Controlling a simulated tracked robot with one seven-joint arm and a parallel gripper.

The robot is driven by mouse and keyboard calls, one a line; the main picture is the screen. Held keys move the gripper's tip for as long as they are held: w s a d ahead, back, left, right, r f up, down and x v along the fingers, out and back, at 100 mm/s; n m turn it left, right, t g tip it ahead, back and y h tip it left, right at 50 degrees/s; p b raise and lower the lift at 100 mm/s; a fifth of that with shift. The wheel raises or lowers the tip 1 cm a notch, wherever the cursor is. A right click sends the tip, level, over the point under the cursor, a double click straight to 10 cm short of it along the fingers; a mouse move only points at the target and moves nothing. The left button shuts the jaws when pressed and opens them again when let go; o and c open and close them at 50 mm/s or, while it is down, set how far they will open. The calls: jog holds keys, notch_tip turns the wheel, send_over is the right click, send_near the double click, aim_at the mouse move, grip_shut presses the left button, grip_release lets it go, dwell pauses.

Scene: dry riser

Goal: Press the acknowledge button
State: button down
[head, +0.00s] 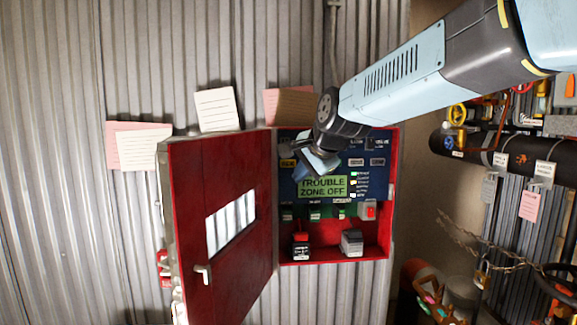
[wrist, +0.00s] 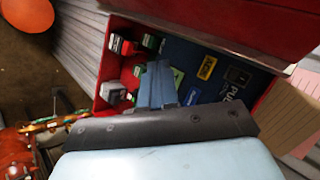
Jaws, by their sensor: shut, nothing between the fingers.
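A red cabinet (head: 385,252) on the corrugated wall stands open and holds a blue panel (head: 380,190) with several small buttons and labels. A green display (head: 322,187) reads "TROUBLE ZONE OFF". I cannot read which button is acknowledge. A yellow label (head: 288,162) sits at the panel's upper left and also shows in the wrist view (wrist: 207,67). My gripper (head: 316,170) is shut and empty, in front of the panel just above the display, hiding part of the panel's upper middle. In the wrist view its blue fingers (wrist: 158,85) point at the panel; contact cannot be told.
The red door (head: 225,165) is swung open to the left. A red-topped block (head: 300,246) and a grey block (head: 351,242) are in the cabinet's bottom. Paper notes (head: 215,108) are around the cabinet's top. A dark pipe (head: 490,150), valves and a chain (head: 480,245) are at right.

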aim_at(290, 162)
jog(key=shift+w+a+r, duration=0.1)
jog(key=shift+w+a, duration=0.15)
jog(key=shift+a, duration=0.2)
jog(key=shift+w+a+r, duration=0.1)
jog(key=shift+w+a, duration=0.1)
jog(key=shift+a, duration=0.25)
jog(key=shift+w+a, duration=0.25)
jog(key=shift+w, duration=1.2)
jog(key=shift+w+a, duration=0.3)
jog(key=shift+w, duration=1.15)
jog(key=shift+w+a, duration=0.25)
jog(key=shift+w, duration=1.2)
jog(key=shift+w, duration=0.15)
jog(key=shift+w, duration=0.2)
jog(key=shift+w+a, duration=0.15)
jog(key=shift+w, duration=0.35)
jog(key=shift+s, duration=0.15)
jog(key=shift+s+d, duration=0.2)
jog(key=shift+s, duration=0.55)
